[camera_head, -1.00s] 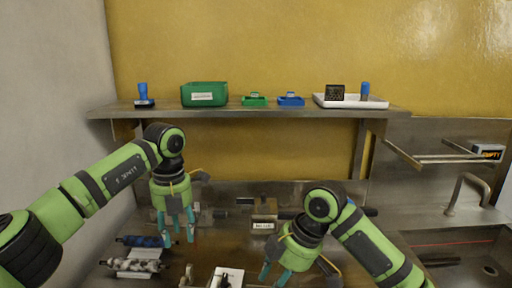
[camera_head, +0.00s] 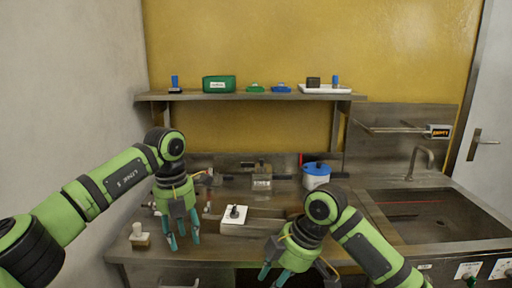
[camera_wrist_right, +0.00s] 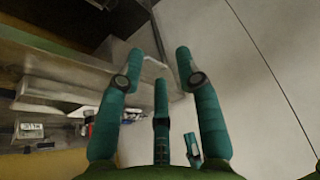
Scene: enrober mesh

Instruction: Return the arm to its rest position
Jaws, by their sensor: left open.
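My left gripper (camera_head: 182,241) hangs at the left in the head view, fingers pointing down and spread, with nothing between them. It is in front of the left part of the steel worktable (camera_head: 222,258). My right gripper (camera_head: 273,276) is at the bottom middle of the head view, tilted down to the left, and the frame's bottom edge is close to its tips. In the right wrist view its teal fingers (camera_wrist_right: 160,62) stand apart and empty. Both arms are bent at the elbow.
A sink (camera_head: 425,215) is at right. A shelf (camera_head: 250,97) holds a green bin (camera_head: 218,84).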

